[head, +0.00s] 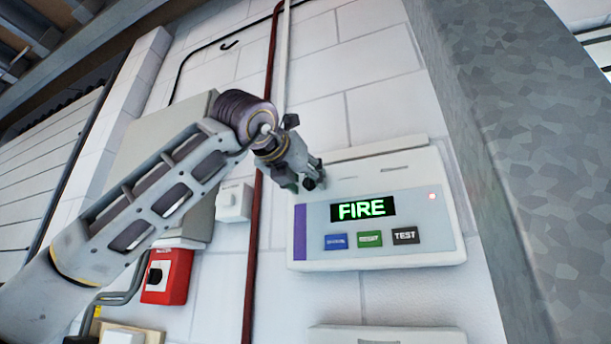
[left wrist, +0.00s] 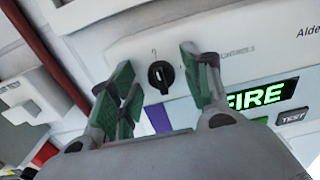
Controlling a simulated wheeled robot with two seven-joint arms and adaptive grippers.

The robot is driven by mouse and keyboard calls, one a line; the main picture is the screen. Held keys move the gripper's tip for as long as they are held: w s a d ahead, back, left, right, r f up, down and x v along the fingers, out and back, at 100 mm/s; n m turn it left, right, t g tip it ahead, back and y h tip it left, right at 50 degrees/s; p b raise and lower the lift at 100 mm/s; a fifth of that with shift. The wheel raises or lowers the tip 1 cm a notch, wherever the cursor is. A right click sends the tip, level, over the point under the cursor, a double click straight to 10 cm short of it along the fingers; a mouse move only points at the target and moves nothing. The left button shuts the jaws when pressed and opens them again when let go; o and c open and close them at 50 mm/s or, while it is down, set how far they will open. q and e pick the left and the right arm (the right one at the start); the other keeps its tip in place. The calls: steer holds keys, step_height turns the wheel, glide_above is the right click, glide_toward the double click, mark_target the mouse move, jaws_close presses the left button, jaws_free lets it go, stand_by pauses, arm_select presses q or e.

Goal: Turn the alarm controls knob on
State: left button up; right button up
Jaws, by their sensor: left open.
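The fire alarm panel (head: 382,238) is mounted on the white block wall, with a lit green FIRE display (head: 363,209). Its small black alarm controls knob (left wrist: 161,76) shows in the left wrist view, on the pale upper part of the panel. In the head view the knob is hidden behind my gripper. My left gripper (head: 309,182) is at the panel's upper left corner. In the left wrist view its green-padded fingers (left wrist: 162,80) are open, and the knob shows in the gap between them. Whether they touch it I cannot tell. My right gripper is not in view.
The panel has blue, green and black buttons (head: 370,239) under the display. A red call point box (head: 167,276) and a white switch box (head: 234,203) are on the wall to the left. A red pipe (head: 253,255) runs beside the panel. A grey metal column (head: 520,150) stands at right.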

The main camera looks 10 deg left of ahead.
arm_select(q)
steer(key=shift+c, duration=0.5)
steer(key=c, duration=0.9)
steer(key=shift+m, duration=0.5)
steer(key=m, duration=0.3)
steer(key=shift+d+m, duration=0.1)
steer(key=shift+m, duration=0.3)
steer(key=m, duration=0.4)
steer(key=shift+m, duration=0.4)
steer(key=m, duration=0.4)
steer(key=shift+d+f+m, duration=0.1)
steer(key=shift+m, duration=0.2)
steer(key=shift+f+m+p, duration=0.1)
steer(key=shift+m+p, duration=0.2)
steer(key=shift+m, duration=1.7)
